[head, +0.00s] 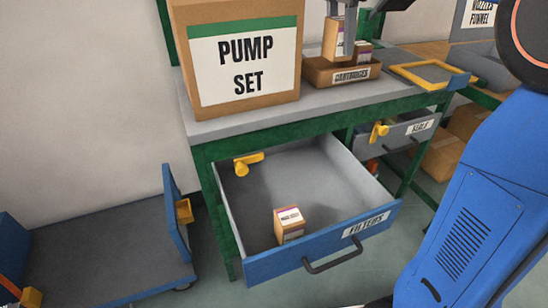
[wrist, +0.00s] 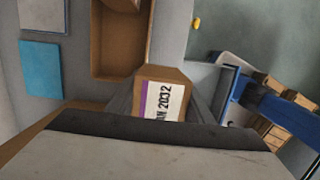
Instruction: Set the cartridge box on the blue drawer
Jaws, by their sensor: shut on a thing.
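My gripper (head: 343,28) is at the top of the head view, shut on a small brown cartridge box (head: 332,40). The box is just above the wooden cartridges tray (head: 318,75) on the bench; I cannot tell whether it clears the tray. In the wrist view the held box (wrist: 150,78) sits between the two fingers, its white and purple label reading partly "2032". The blue-fronted drawer (head: 275,264), labelled FILTERS, is pulled open below the bench. A similar small box (head: 289,224) stands inside it near the front.
A large PUMP SET box (head: 245,55) stands on the bench left of the tray. A second small box is in the tray (wrist: 118,50). A yellow frame (head: 430,76) lies to the right. A blue cart (head: 110,245) stands lower left. Most of the drawer floor is clear.

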